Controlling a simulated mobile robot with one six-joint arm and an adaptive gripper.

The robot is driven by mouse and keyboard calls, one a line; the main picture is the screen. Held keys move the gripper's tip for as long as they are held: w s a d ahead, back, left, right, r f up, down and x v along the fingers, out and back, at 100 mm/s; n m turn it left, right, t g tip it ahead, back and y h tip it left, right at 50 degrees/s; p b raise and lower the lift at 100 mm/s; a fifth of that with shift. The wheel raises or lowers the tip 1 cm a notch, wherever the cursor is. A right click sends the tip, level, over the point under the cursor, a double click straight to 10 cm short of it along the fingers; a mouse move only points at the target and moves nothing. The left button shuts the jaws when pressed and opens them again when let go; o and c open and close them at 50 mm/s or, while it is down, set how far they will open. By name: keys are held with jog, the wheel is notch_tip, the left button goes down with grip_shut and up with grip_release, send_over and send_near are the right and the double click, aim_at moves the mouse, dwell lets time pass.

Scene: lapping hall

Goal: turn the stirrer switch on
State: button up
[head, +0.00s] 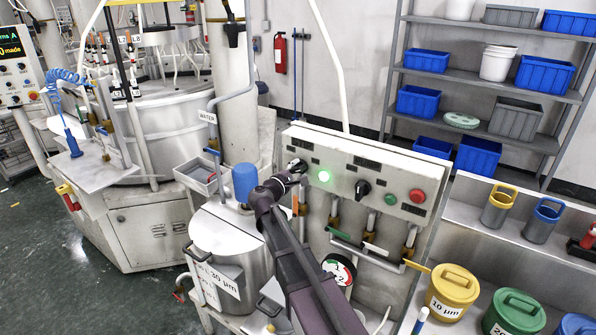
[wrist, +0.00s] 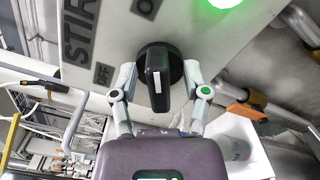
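The stirrer switch is a black rotary knob (wrist: 156,78) with a white line on its handle, on a pale panel (wrist: 118,40). Large letters starting "STIR" and a small "OFF" label (wrist: 101,73) are beside it. A second small label above it is only partly visible. The handle stands roughly upright in the wrist view. My gripper (wrist: 157,75) is open, one finger on each side of the knob, with gaps visible. In the head view my gripper (head: 296,170) is at the panel's upper left and hides most of this knob.
A lit green lamp (head: 323,176) is close right of my gripper. Another black knob (head: 362,188), a green button (head: 390,199) and a red button (head: 417,196) follow along the panel. A steel pot (head: 228,245) and blue cylinder (head: 245,182) stand left of my arm.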

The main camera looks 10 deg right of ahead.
jog(key=v, duration=1.2)
dwell(0.3)
dwell(0.3)
jog(key=s+d+f+m+g+y, duration=0.4)
jog(key=s+d+f+m+g, duration=0.5)
jog(key=f, duration=0.3)
jog(key=s+f+m+g+y+b, duration=0.1)
jog(key=s+f+m+g+y, duration=0.2)
jog(key=s+f+m+y, duration=0.2)
jog(key=s+f+y, duration=0.3)
jog(key=s, duration=0.4)
jog(key=shift+a+m+g+y+b, duration=0.4)
